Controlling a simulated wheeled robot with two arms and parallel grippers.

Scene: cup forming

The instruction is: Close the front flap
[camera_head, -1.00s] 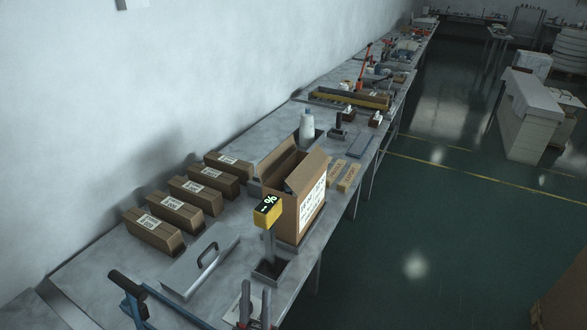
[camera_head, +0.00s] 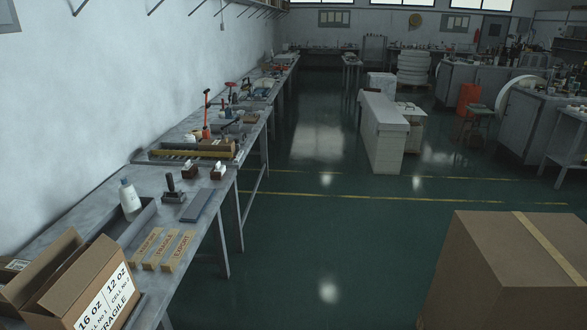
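An open cardboard box (camera_head: 88,282) with a white printed label stands on the long workbench (camera_head: 205,246) at the lower left of the head view. Its upright side flaps show, and the picture's bottom edge cuts off its lower part. The label reads "16 OZ", "12 OZ" and "FRAGILE". I cannot tell which flap is the front one. Neither of my grippers shows in this view.
A large taped carton (camera_head: 510,270) stands at the lower right. The green floor between is clear.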

